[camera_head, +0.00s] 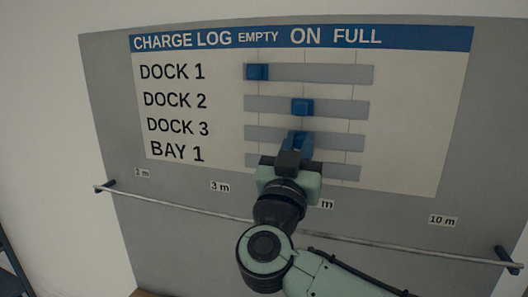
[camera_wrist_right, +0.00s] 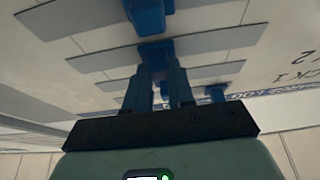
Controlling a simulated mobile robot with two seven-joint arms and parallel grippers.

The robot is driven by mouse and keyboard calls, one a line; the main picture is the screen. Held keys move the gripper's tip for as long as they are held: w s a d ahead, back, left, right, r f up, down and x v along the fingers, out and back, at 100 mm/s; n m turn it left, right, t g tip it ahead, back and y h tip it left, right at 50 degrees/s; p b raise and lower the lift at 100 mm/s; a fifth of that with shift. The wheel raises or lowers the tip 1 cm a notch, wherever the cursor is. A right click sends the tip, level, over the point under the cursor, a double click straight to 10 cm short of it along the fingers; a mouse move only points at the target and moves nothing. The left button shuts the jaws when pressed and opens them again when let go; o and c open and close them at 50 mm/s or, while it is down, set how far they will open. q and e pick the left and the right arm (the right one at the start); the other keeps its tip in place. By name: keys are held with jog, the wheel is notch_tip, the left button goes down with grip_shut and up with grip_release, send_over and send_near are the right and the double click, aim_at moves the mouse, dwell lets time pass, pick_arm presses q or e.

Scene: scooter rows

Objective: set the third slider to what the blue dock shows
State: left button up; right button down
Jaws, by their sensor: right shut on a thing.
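The charge log board (camera_head: 200,90) has slider rows for DOCK 1, DOCK 2, DOCK 3 and BAY 1, under EMPTY, ON and FULL. The third slider's blue knob (camera_wrist_right: 155,48) is on the DOCK 3 track (camera_head: 345,141), around the middle ON line. My right gripper (camera_head: 299,143) is shut on this knob; its fingers (camera_wrist_right: 158,68) also show in the right wrist view. The DOCK 1 knob (camera_head: 257,72) is at EMPTY. The DOCK 2 knob (camera_head: 302,107) is at ON. My left gripper and the blue dock are not in view.
The BAY 1 knob (camera_wrist_right: 147,14) shows in the wrist view; my gripper hides it in the head view. A metal rail (camera_head: 180,207) crosses below the board, under my right arm. Distance labels such as 10 m (camera_head: 442,220) sit above the rail.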

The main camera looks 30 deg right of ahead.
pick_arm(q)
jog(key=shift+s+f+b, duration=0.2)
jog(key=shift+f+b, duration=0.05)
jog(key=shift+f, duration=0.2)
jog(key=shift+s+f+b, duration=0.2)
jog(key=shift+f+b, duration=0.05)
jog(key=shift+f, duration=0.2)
pick_arm(e)
send_near(351, 133)
jog(key=x, duration=0.5)
jog(key=shift+w, duration=0.15)
jog(key=c, duration=1)
grip_release()
jog(key=shift+s+d, duration=0.1)
jog(key=shift+s, duration=0.1)
jog(key=shift+o, duration=0.2)
jog(key=shift+w, duration=0.1)
jog(key=shift+s+a+f, duration=0.25)
jog(key=shift+a, duration=0.2)
pick_arm(q)
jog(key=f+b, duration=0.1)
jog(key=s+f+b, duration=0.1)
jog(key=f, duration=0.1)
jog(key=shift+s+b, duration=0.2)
jog(key=shift+b, duration=0.15)
pick_arm(e)
jog(key=v, duration=1.2)
jog(key=shift+s, duration=0.25)
